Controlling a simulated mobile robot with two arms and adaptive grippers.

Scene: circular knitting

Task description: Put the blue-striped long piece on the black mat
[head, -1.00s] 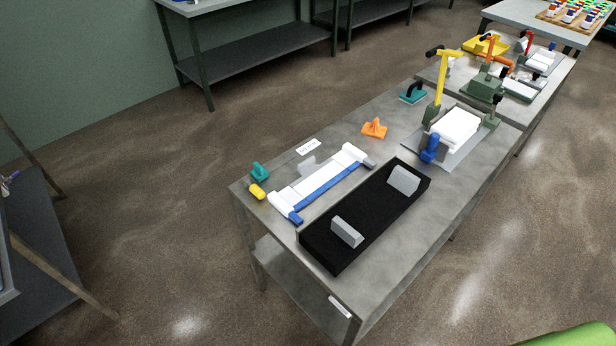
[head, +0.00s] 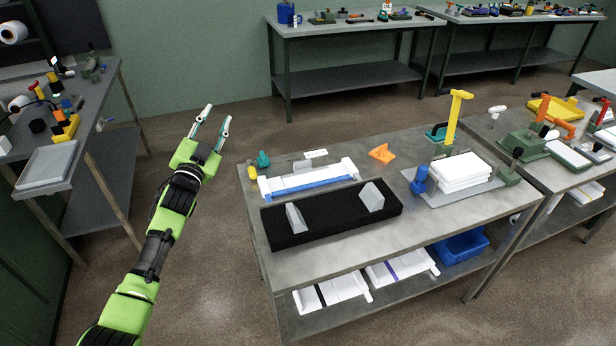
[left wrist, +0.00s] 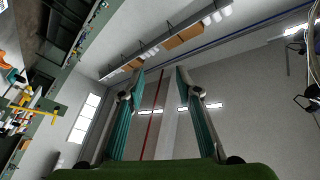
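The blue-striped long piece (head: 310,180) is white with a blue stripe along its front. It lies on the grey table just behind the black mat. The black mat (head: 338,218) lies along the table's front edge, with two grey upright blocks on it. My left gripper (head: 217,121) is raised to the left of the table, fingers apart and empty. In the left wrist view its two fingers (left wrist: 160,72) point up toward the ceiling with a wide gap between them. My right gripper is in neither view.
An orange piece (head: 382,153), a teal tool (head: 262,160) and a yellow piece (head: 252,172) are on the table near the long piece. A green press (head: 445,160) with white stacked pads stands to the right. Other white pieces lie on the lower shelf (head: 335,290).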

